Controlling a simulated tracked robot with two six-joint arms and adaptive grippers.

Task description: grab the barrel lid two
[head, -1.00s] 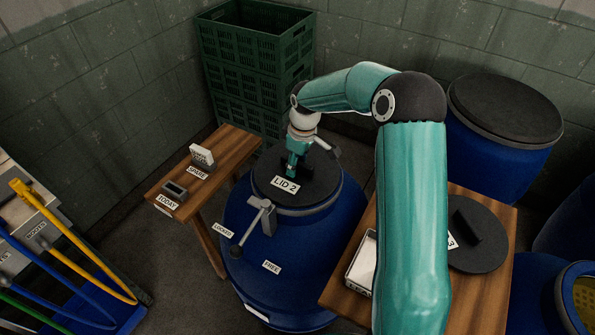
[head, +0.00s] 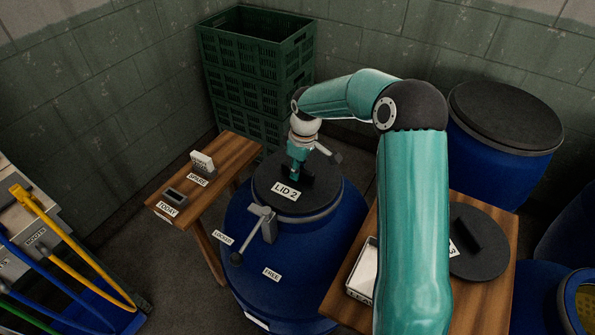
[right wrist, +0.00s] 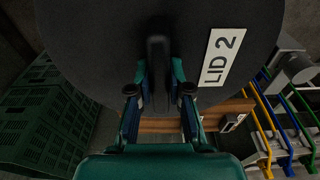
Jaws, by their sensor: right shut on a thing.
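The black barrel lid with a white "LID 2" label (head: 268,193) sits on the blue barrel (head: 270,290) in the middle of the head view. In the right wrist view the lid (right wrist: 85,45) fills the top, with its upright handle (right wrist: 158,70) between the fingers. My right gripper (head: 297,174) is shut on the lid's handle from above; its fingers show in the right wrist view (right wrist: 160,95). A clamp lever (head: 262,225) stands on the barrel's near side, between "LOCKED" and "FREE" labels. My left gripper is not in view.
A wooden bench (head: 236,150) with "SPARE" and "TODAY" holders stands left. A wooden table (head: 490,290) at right holds another black lid (head: 485,255) and a white tray (head: 362,275). Green crates (head: 300,75) are stacked behind. Another lidded barrel (head: 505,160) stands back right.

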